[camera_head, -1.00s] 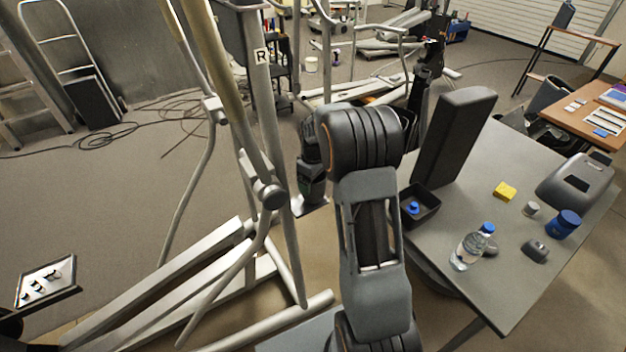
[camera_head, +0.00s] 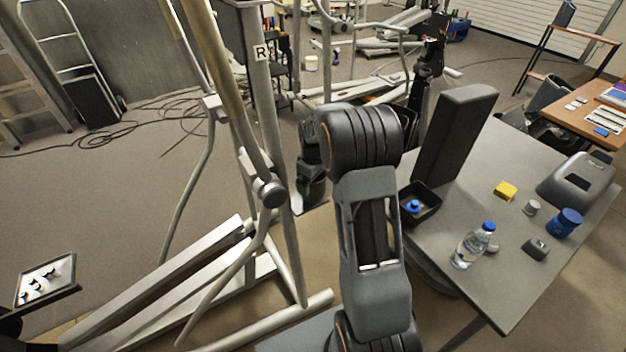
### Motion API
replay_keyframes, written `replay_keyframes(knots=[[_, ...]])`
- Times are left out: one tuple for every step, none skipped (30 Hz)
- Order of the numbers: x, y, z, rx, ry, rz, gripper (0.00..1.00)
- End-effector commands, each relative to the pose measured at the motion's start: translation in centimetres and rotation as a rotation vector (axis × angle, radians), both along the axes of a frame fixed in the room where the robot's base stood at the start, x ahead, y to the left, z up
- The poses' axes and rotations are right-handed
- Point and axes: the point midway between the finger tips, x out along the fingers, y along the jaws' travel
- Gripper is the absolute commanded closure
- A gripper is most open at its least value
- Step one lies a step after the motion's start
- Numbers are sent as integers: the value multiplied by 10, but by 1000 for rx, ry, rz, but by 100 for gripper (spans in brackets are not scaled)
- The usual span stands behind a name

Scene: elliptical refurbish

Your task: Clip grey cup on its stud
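The elliptical trainer's grey frame stands left of my arm, with a round grey joint hub (camera_head: 271,191) on its linkage. I cannot make out which part is the stud. A small grey cylinder with a pale top (camera_head: 532,207) stands on the table at right; I cannot tell whether it is the grey cup. My arm rises in the middle and bends over toward the trainer's upright. Its dark far end (camera_head: 312,182) hangs beside the upright, just right of the hub in the picture. My gripper's fingers cannot be made out there, nor whether they hold anything.
The grey table (camera_head: 490,290) holds a black bin (camera_head: 420,205) with a blue-capped item, a tall dark pad (camera_head: 455,135), a water bottle (camera_head: 473,246), a yellow block (camera_head: 506,191) and a blue jar (camera_head: 565,223). A tray (camera_head: 46,280) with small dark parts is at lower left.

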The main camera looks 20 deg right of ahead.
Motion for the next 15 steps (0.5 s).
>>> replay_keyframes(knots=[[0, 0, 0, 0, 0, 0, 0], [0, 0, 0, 0, 0, 0, 0], [0, 0, 0, 0, 0, 0, 0], [0, 0, 0, 0, -1, 0, 0], [0, 0, 0, 0, 0, 0, 0], [0, 0, 1, 0, -1, 0, 0], [0, 0, 1, 0, -1, 0, 0], [0, 0, 3, 0, -1, 0, 0], [1, 0, 5, -1, -3, 0, 0], [1, 0, 8, -1, -3, 0, 0], [1, 0, 11, 0, -4, 0, 0], [1, 0, 17, -1, -5, 0, 0], [1, 0, 22, -1, -5, 0, 0], [1, 0, 27, -2, -5, 0, 0], [1, 0, 35, -1, -5, 0, 0]])
